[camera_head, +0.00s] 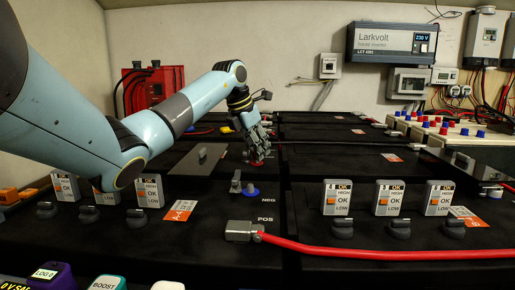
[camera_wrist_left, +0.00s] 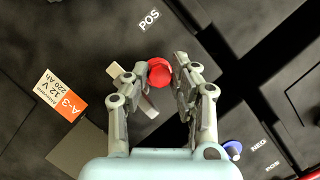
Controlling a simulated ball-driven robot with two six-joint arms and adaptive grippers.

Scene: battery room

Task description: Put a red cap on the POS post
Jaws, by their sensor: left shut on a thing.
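My left gripper (camera_head: 256,148) is shut on a red cap (camera_wrist_left: 159,74). The cap's rounded top shows between the fingertips in the wrist view. In the head view a bit of red shows under the fingers, low over a black battery top in the middle row. In the wrist view my left gripper (camera_wrist_left: 168,82) is beside a white POS label (camera_wrist_left: 149,20) on the battery labelled A-3. The post by that label is not clearly seen, so I cannot tell whether the cap touches it. My right gripper is not in view.
In front, a grey cable lug (camera_head: 240,231) with a red cable (camera_head: 380,254) is by another POS label. A blue cap (camera_head: 250,190) is near the NEG label. Grey testers (camera_head: 337,199) stand on the batteries. A pale tray with red and blue caps is at right.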

